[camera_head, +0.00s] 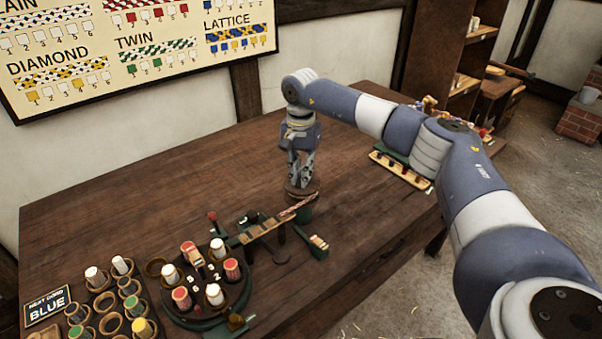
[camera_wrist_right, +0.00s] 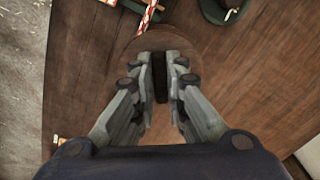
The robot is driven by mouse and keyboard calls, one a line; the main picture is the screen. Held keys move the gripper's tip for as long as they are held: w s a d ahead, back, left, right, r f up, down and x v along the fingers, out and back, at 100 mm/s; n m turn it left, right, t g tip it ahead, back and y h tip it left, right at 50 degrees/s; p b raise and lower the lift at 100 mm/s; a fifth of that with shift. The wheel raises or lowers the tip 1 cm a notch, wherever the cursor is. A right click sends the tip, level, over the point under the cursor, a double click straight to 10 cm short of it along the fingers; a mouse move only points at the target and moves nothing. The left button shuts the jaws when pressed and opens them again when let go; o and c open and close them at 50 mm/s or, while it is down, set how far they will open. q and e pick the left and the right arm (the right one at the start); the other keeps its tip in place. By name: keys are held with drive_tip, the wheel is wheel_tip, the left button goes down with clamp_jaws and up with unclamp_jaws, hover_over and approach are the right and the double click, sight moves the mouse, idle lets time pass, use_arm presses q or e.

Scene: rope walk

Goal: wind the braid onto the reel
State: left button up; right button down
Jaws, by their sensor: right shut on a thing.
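The reel (camera_head: 312,191) has a round brown top and stands near the middle of the table, with a green part under it. Its brown disc also shows in the wrist view (camera_wrist_right: 134,47). The red and white braid (camera_head: 297,207) runs from the wooden guide beside the round braiding stand (camera_head: 212,322) to the reel; its end shows in the wrist view (camera_wrist_right: 148,16). My right gripper (camera_head: 300,178) points down over the reel. In the wrist view its fingers (camera_wrist_right: 160,80) are shut on a dark upright handle on the disc. My left gripper is out of view.
Bobbins stand on the braiding stand and in a rack (camera_head: 106,300) at front left, beside a "BLUE" sign (camera_head: 47,306). A tray with pegs (camera_head: 400,171) lies at the right. The table's back left is clear. A pattern chart (camera_head: 130,50) hangs on the wall.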

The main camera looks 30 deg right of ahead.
drive_tip(key=c, duration=1.6)
unclamp_jaws()
drive_tip(key=shift+w+r, duration=0.1)
drive_tip(key=shift+r, duration=0.05)
wheel_tip(320, 180, up, 12)
